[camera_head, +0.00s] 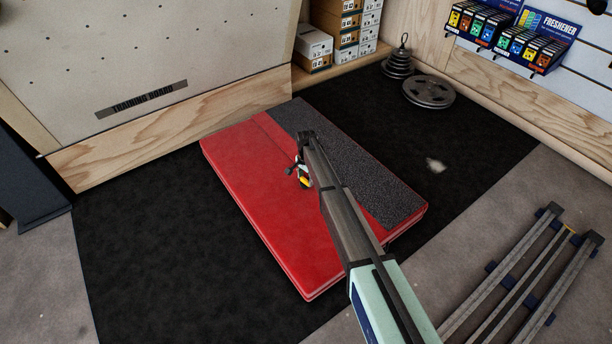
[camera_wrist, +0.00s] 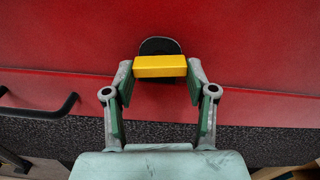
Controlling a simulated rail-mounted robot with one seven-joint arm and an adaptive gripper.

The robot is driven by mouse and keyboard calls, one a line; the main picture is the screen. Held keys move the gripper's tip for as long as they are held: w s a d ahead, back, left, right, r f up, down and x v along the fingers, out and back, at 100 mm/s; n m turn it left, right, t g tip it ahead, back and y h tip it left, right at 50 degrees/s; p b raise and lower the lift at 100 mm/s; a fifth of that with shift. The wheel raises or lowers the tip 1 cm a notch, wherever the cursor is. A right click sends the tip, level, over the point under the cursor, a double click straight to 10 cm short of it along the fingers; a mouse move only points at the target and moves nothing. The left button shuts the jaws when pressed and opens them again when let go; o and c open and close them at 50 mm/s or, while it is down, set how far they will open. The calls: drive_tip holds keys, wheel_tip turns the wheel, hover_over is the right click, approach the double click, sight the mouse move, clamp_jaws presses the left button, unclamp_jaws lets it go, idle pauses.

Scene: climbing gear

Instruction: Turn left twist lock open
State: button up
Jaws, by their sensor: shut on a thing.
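In the wrist view a yellow bar-shaped lock (camera_wrist: 160,67) lies crosswise in front of a dark rounded base (camera_wrist: 159,46), against a red surface. I take it for the left twist lock. My gripper (camera_wrist: 160,72) has a finger at each end of the yellow bar and is shut on it. In the head view my gripper (camera_head: 302,177) is over the red pad (camera_head: 243,181), beside its dark grey strip (camera_head: 355,165). A small yellow patch (camera_head: 305,183) shows at the fingertips there. My arm hides part of the pad, and no second lock is visible.
A black bar handle (camera_wrist: 38,112) is at the left in the wrist view. In the head view a training board (camera_head: 140,60) stands behind the pad. Weight plates (camera_head: 428,92) lie at the back, and long rails (camera_head: 520,280) at the lower right. The black mat left of the pad is clear.

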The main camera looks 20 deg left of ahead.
sight(305, 179)
drive_tip(key=n+p, duration=0.1)
drive_tip(key=p, duration=0.1)
drive_tip(key=n+p, duration=0.2)
drive_tip(key=shift+r+n, duration=0.2)
drive_tip(key=shift+n, duration=0.1)
drive_tip(key=n+p, duration=0.4)
drive_tip(key=shift+a+n, duration=0.15)
drive_tip(key=shift+n, duration=0.15)
drive_tip(key=n+p, duration=0.3)
drive_tip(key=n, duration=0.1)
drive_tip(key=shift+f, duration=0.15)
drive_tip(key=shift+s+a+f+n+p, duration=0.1)
drive_tip(key=shift+n+p, duration=0.95)
drive_tip(key=shift+n, duration=0.95)
drive_tip(key=o, duration=1.2)
drive_tip(key=shift+c, duration=0.2)
wheel_tip(305, 179, up, 12)
